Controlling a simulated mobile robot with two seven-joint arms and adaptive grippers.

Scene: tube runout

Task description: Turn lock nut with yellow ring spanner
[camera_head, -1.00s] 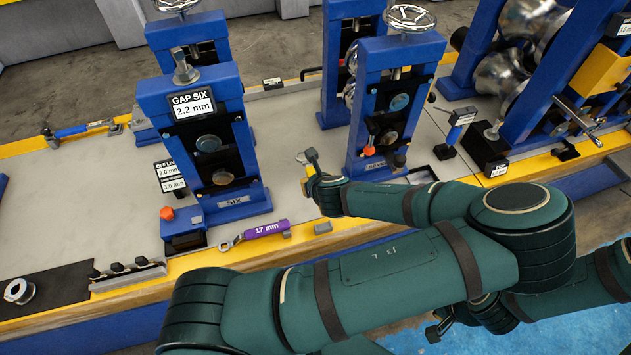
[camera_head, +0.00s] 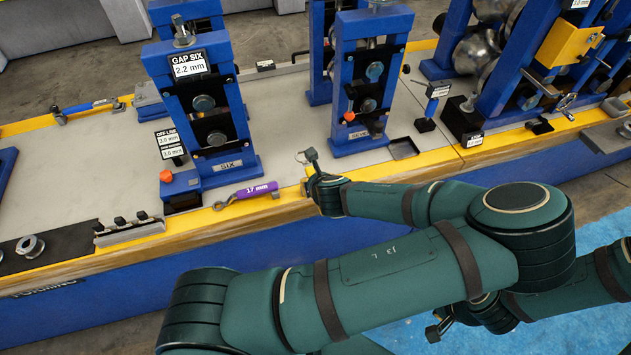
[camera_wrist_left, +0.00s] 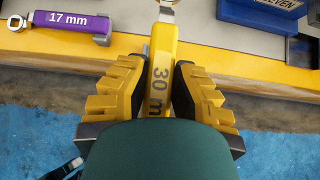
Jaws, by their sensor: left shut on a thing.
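My left gripper (camera_wrist_left: 160,88) is shut on the yellow spanner (camera_wrist_left: 161,65), whose handle reads "30 m" before my wrist hides the rest. The spanner's ring end runs out of the top of the wrist view. In the head view my left gripper (camera_head: 308,178) is at the bench's front edge, between stands SIX (camera_head: 228,168) and SEVEN (camera_head: 362,138). A threaded screw with a metal nut-like collar (camera_head: 183,40) tops stand SIX; I cannot tell whether this is the lock nut. My right gripper (camera_head: 437,328) is low at the bottom, clear of the bench; its jaws are unclear.
A purple 17 mm spanner (camera_head: 258,189) lies in front of stand SIX, left of my left gripper. A blue spanner (camera_head: 85,108) lies far left. A black mat with a metal ring (camera_head: 30,246) is at front left. Bare bench top lies behind the left gripper.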

